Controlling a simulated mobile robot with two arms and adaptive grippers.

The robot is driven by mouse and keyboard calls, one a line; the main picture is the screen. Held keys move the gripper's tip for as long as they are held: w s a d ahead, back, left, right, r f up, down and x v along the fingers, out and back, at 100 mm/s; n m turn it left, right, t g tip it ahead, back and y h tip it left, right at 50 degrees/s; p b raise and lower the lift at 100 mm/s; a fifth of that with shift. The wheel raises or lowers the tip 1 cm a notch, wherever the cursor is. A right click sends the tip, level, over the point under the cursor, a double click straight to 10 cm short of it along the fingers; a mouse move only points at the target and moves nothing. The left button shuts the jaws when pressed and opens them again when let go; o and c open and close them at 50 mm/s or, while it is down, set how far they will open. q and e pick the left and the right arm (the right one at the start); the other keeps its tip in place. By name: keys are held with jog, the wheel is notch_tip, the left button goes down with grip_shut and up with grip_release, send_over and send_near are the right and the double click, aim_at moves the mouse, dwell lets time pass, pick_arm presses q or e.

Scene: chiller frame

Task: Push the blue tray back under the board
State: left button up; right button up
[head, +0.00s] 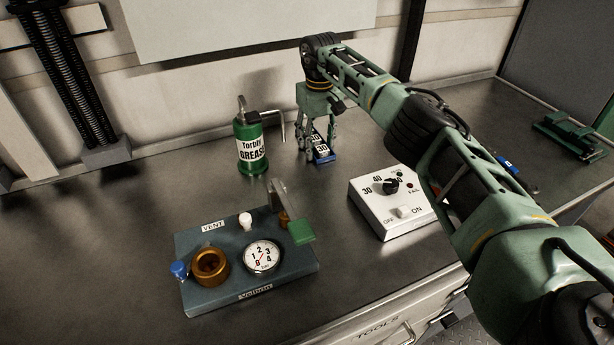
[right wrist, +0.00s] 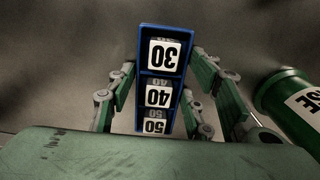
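A narrow blue tray (head: 325,159) stands on the metal bench near the back wall. In the right wrist view the tray (right wrist: 142,52) holds a row of black-and-white pieces marked 30, 40 and 50. My right gripper (head: 318,146) points down over the tray, its fingers spread on either side. It looks open; a small gap shows at the left finger, and contact on the other side is unclear. In the right wrist view the gripper (right wrist: 163,62) straddles the tray. A pale board (head: 240,25) is on the wall above and behind. My left gripper is not in view.
A green grease can (head: 250,146) stands left of the tray. A white dial box (head: 385,213) is in front right, under my right arm. A gauge block (head: 225,263) sits at the front left. Open bench lies between the tray and gauge block.

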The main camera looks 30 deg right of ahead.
jog(key=shift+o, duration=0.9)
jog(key=shift+s+r+p, duration=0.3)
jog(key=shift+r+p, duration=0.5)
jog(key=shift+p, duration=0.1)
jog(key=shift+s+a+r+p, duration=0.1)
jog(key=shift+s+r+p, duration=0.3)
jog(key=shift+r+p, duration=0.35)
jog(key=shift+s+d+r+p, duration=0.1)
jog(key=shift+s+r+p, duration=0.35)
jog(key=shift+r+p, duration=0.25)
jog(key=shift+s+a+r+p, duration=0.1)
jog(key=shift+s+r+p, duration=0.3)
jog(key=shift+r+p, duration=0.35)
jog(key=shift+r, duration=0.1)
